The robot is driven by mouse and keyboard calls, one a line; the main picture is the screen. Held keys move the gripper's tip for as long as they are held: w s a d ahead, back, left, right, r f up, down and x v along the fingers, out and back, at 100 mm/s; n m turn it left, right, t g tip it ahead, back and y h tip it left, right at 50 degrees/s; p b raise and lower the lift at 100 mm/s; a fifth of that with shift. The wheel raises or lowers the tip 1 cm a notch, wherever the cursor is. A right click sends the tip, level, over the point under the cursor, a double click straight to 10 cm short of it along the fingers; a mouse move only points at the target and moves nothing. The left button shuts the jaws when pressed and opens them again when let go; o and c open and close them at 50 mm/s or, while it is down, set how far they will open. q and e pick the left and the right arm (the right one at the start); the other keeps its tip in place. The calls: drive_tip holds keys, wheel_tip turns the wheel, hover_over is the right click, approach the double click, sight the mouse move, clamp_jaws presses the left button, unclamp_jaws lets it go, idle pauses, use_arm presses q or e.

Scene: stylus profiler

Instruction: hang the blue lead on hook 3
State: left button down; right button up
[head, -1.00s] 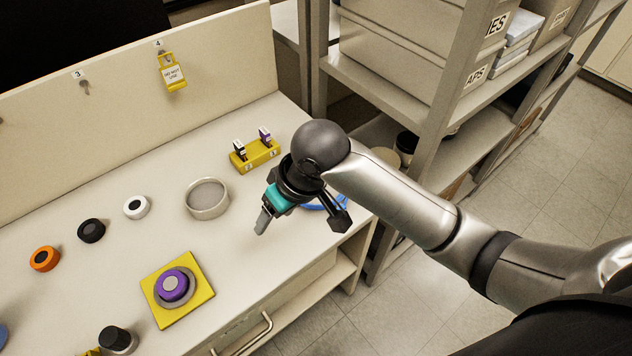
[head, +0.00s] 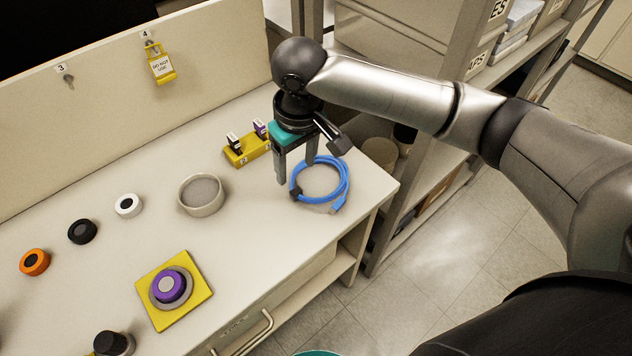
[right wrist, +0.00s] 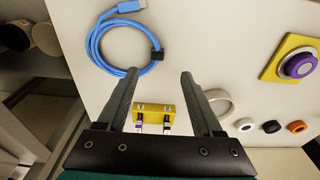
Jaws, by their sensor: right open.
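The blue lead (head: 347,180) lies coiled on the bench near its right end, with a dark strap around one side and its plug toward the front edge. It also shows in the right wrist view (right wrist: 93,45). My right gripper (head: 296,173) is open and empty, fingers pointing down by the coil's left and back side. In the right wrist view its fingertips (right wrist: 157,78) are apart, with the coil ahead and to the left. Hook 3 (head: 69,81) is on the back panel under its label and is bare. My left gripper is not in view.
Hook 4 carries a yellow "DO NOT USE" lock (head: 161,68). A yellow block (head: 236,158) with small upright pieces stands behind the gripper. A round dish (head: 202,208), several round knobs and a purple button on a yellow plate (head: 190,312) are farther left. Shelving stands at right.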

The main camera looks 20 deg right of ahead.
drive_tip(key=b, duration=0.1)
hover_over(296, 190)
drive_tip(key=s, duration=0.1)
wheel_tip(296, 190, down, 4)
drive_tip(key=shift+s+a+f, duration=0.1)
drive_tip(key=shift+s+f, duration=0.05)
drive_tip(key=f+b, duration=0.1)
drive_tip(key=f, duration=0.1)
drive_tip(key=w+f+b, duration=0.1)
drive_tip(key=f, duration=0.1)
drive_tip(key=shift+f, duration=0.55)
drive_tip(key=c, duration=0.4)
clamp_jaws()
